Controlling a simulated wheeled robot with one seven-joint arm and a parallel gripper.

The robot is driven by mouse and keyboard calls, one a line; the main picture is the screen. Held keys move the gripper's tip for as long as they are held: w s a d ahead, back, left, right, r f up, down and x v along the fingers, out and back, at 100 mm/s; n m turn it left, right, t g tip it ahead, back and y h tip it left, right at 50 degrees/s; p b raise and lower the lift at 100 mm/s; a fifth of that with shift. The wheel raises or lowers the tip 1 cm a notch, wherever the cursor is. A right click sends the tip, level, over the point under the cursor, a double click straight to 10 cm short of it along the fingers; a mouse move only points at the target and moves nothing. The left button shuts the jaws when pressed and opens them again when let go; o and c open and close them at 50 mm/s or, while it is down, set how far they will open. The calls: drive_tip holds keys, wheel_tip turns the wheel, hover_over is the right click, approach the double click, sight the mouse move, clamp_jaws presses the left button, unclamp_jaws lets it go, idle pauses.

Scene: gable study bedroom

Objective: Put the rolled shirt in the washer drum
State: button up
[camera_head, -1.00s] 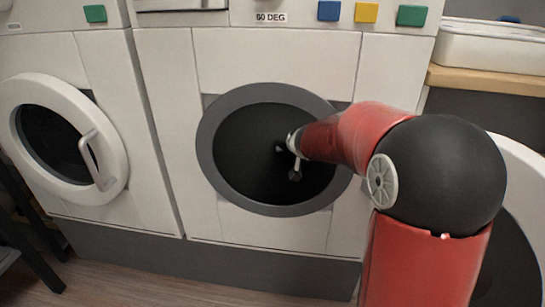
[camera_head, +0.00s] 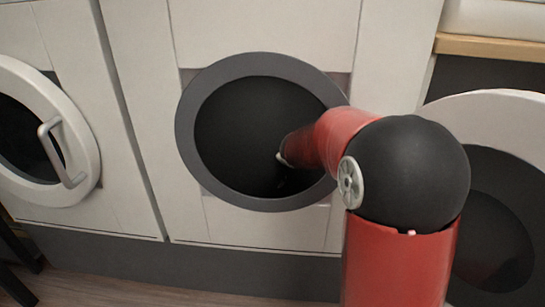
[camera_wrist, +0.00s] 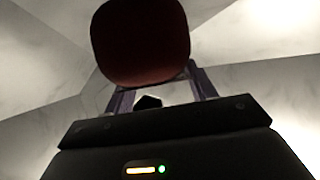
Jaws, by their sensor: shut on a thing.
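The washer drum (camera_head: 235,125) is a dark round opening with a grey rim in the white machine front. My arm reaches into it from the right, and my gripper is hidden in the dark of the drum in the head view. In the wrist view my gripper (camera_wrist: 165,92) is shut on the rolled shirt (camera_wrist: 140,42), a dark red rounded shape beyond the fingers. Pale, angled drum walls surround it there. I cannot tell whether the shirt touches the drum wall.
The washer's open round door (camera_head: 500,130) stands at the right, behind my arm. A second washer with a closed white door (camera_head: 82,150) is at the left. A wooden shelf edge (camera_head: 490,46) is at the upper right. The floor (camera_head: 130,265) shows at the lower left.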

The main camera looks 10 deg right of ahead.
drive_tip(key=shift+f, duration=0.6)
drive_tip(key=o, duration=1.1)
drive_tip(key=shift+c, duration=0.2)
drive_tip(key=shift+r, duration=0.35)
drive_tip(key=s+d+r+m+g+h+p, duration=0.1)
drive_tip(key=s+r+p, duration=0.15)
drive_tip(key=s, duration=0.55)
drive_tip(key=s+d+r+g+h+p, duration=0.1)
drive_tip(key=s+d+r, duration=0.15)
drive_tip(key=s, duration=0.55)
drive_tip(key=s+r+m+g+h+p, duration=0.1)
drive_tip(key=s+r+p, duration=0.15)
drive_tip(key=s, duration=0.45)
drive_tip(key=s+a+f+g+y, duration=0.1)
drive_tip(key=s+a, duration=0.1)
drive_tip(key=s, duration=0.5)
drive_tip(key=s+a+f+n+g+y, duration=0.1)
drive_tip(key=s+a+g, duration=0.1)
drive_tip(key=s, duration=0.5)
drive_tip(key=shift+s+f+g+b, duration=0.3)
drive_tip(key=shift+s+b, duration=0.05)
drive_tip(key=shift+s, duration=0.05)
